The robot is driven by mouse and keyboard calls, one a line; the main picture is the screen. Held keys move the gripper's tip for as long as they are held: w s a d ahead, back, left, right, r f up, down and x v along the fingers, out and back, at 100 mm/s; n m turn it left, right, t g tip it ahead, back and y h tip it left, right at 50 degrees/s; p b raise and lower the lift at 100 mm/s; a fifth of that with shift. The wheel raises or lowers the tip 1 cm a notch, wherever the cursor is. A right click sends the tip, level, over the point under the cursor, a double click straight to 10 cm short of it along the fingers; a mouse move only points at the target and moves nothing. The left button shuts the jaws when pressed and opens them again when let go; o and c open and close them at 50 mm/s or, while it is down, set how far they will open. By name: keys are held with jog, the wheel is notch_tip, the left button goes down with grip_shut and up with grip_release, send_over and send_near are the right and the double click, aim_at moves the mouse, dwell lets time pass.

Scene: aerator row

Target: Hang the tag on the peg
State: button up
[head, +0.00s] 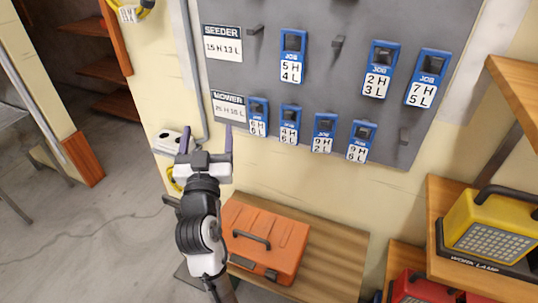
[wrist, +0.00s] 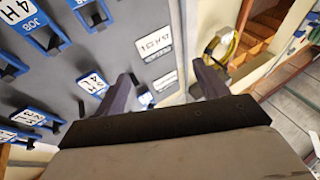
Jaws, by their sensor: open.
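Blue JOB tags hang on a grey board (head: 350,18) in the head view. The upper row holds a "5H 4L" tag (head: 291,56), a "2H 3L" tag (head: 379,70) and a "7H 5L" tag (head: 427,78). The lower row holds several, including a "4H 6L" tag (head: 289,124) and one at the left end (head: 258,116). Bare pegs show in the upper row (head: 255,30) (head: 337,42) and at the lower right (head: 404,135). My gripper (head: 207,140) is open and empty, left of the lower row. Its spread fingers also show in the wrist view (wrist: 164,88).
White SEEDER (head: 222,44) and MOWER (head: 229,106) labels mark the rows. An orange toolbox (head: 265,235) sits on a wooden bench (head: 335,255) below. A yellow work lamp (head: 490,225) stands on a shelf at right. Open floor (head: 90,235) lies at left.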

aim_at(289, 129)
jog(key=w+d+f+m+g+h+p, duration=0.1)
jog(key=d+f+m+g+h, duration=0.2)
jog(key=d, duration=0.4)
jog(key=w+d+f+m+g+h, duration=0.1)
jog(key=d+f+m+h, duration=0.1)
jog(key=d+f+h, duration=0.4)
jog(key=shift+y, duration=0.5)
jog(key=shift+d+p+x, duration=0.15)
jog(key=shift+p+x, duration=0.25)
jog(key=shift+x, duration=2.75)
jog(key=shift+d+p+x, duration=0.15)
jog(key=shift+p+x, duration=0.25)
jog(key=shift+x, duration=2.75)
jog(key=shift+f, duration=0.1)
jog(key=shift+s, duration=0.1)
jog(key=c, duration=0.9)
jog(key=shift+r+p, duration=0.55)
jog(key=shift+r, duration=0.3)
